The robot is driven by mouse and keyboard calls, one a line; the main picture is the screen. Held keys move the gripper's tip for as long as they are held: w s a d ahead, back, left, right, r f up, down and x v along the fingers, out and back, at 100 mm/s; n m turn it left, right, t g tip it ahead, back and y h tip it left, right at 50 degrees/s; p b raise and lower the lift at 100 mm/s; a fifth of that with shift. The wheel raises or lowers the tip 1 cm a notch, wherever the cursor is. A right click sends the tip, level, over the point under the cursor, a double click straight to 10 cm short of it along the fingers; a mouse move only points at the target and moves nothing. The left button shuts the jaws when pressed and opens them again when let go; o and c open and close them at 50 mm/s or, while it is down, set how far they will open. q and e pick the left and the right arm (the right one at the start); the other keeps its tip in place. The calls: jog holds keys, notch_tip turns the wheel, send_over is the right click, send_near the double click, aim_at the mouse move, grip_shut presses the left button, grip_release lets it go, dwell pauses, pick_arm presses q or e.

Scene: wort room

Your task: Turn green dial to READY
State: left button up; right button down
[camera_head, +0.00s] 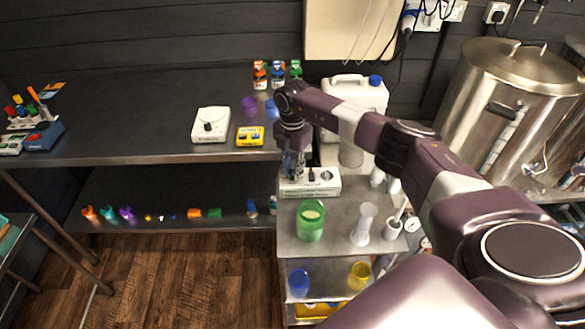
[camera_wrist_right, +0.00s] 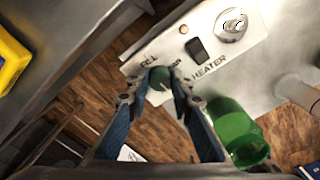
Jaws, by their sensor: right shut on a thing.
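The green dial (camera_wrist_right: 160,80) sits on the sloped face of a white control box (camera_wrist_right: 205,50), which also shows in the head view (camera_head: 322,183). My right gripper (camera_wrist_right: 158,88) has its two blue fingers closed on the dial from both sides; in the head view it (camera_head: 293,172) reaches down to the left end of the box. Lettering next to the dial is partly covered by the fingers, and I cannot read READY or tell where the dial points. HEATER is legible beside a black rocker switch (camera_wrist_right: 200,50). My left gripper is out of view.
A green glass (camera_head: 310,221) stands just in front of the box, close to my right finger in the wrist view (camera_wrist_right: 237,135). A measuring cylinder (camera_head: 363,225) stands to its right. A yellow device (camera_head: 250,136) lies on the dark counter to the left. A white jug (camera_head: 355,92) stands behind.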

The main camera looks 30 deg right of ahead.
aim_at(293, 172)
jog(key=shift+w+r+m, duration=0.1)
jog(key=shift+m, duration=0.4)
jog(key=c, duration=1.7)
grip_release()
notch_tip(293, 172, up, 12)
jog(key=shift+f, duration=0.1)
